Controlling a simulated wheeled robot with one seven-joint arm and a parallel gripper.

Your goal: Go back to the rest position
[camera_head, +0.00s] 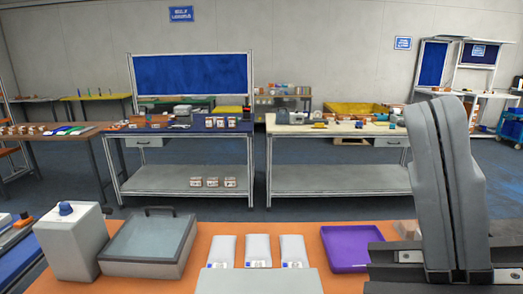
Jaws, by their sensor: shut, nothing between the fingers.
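My gripper (446,108) stands large and close at the right of the head view, its two grey fingers pointing up. The fingers are pressed together with nothing between them. Its dark body at the lower right hides part of the orange table (312,236). Three pale packets with small labels lie in a row on this table: a left one (222,248), a middle one (258,248) and a right one (292,248). My gripper is apart from them, to their right. A shallow purple tray (345,250) lies between the packets and my gripper.
A grey box with a blue knob (70,240) and a flat grey case with a handle (150,240) occupy the table's left. A grey surface (255,283) shows at the bottom edge. Workbenches (338,180) stand behind, across a strip of blue floor.

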